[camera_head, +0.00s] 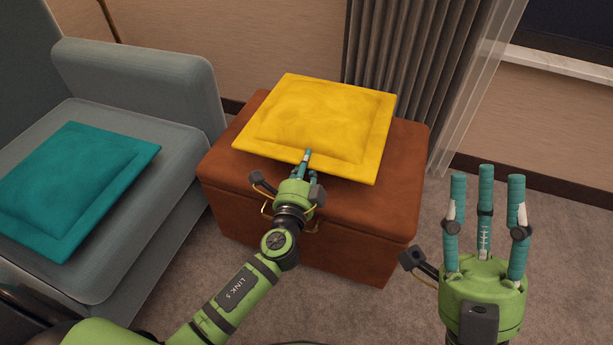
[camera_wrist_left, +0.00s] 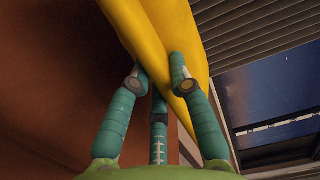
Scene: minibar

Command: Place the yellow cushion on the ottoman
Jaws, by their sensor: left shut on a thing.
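The yellow cushion (camera_head: 319,118) is over the top of the brown ottoman (camera_head: 367,217) in the head view. It covers most of the ottoman's top, and its back edge reaches past the far side. My left gripper (camera_head: 307,165) is shut on the cushion's near edge. In the left wrist view, my left gripper's fingers (camera_wrist_left: 160,80) close around the edge of the yellow cushion (camera_wrist_left: 169,35). I cannot tell whether the whole cushion rests on the ottoman. My right gripper (camera_head: 487,205) is open and empty, to the right of the ottoman.
A grey sofa (camera_head: 145,85) with a teal cushion (camera_head: 75,185) stands left of the ottoman. A grey curtain (camera_head: 412,70) hangs behind it at the right. Carpet (camera_head: 385,310) is clear in front and to the right.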

